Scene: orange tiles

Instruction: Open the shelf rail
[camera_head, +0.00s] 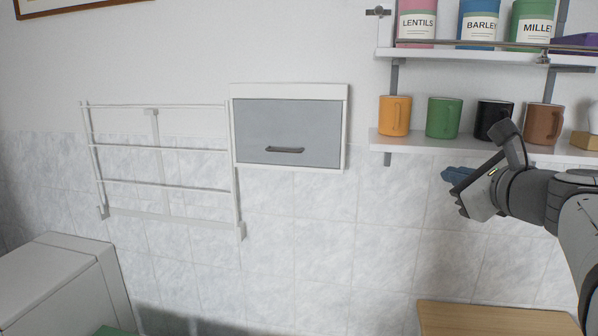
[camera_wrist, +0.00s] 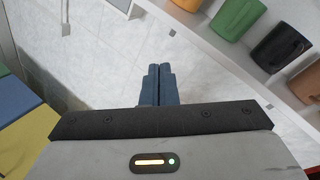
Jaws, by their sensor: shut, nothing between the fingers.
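The shelf rail (camera_head: 480,44) is a thin metal bar along the front of the upper shelf (camera_head: 455,56), across the lower part of the canisters. A small metal fitting (camera_head: 378,12) sits on the wall at the shelf's left end. My gripper (camera_head: 452,178) is below the lower shelf, well under the rail and apart from it. In the wrist view its two blue fingers (camera_wrist: 158,72) lie side by side, shut and empty. The rail cannot be made out in the wrist view.
The lower shelf (camera_head: 420,143) carries orange, green, black and brown mugs. A grey-doored cabinet (camera_head: 288,130) and a white drying rack (camera_head: 160,150) hang to the left. A wooden surface (camera_head: 490,318) lies below my arm. The tiled wall between is clear.

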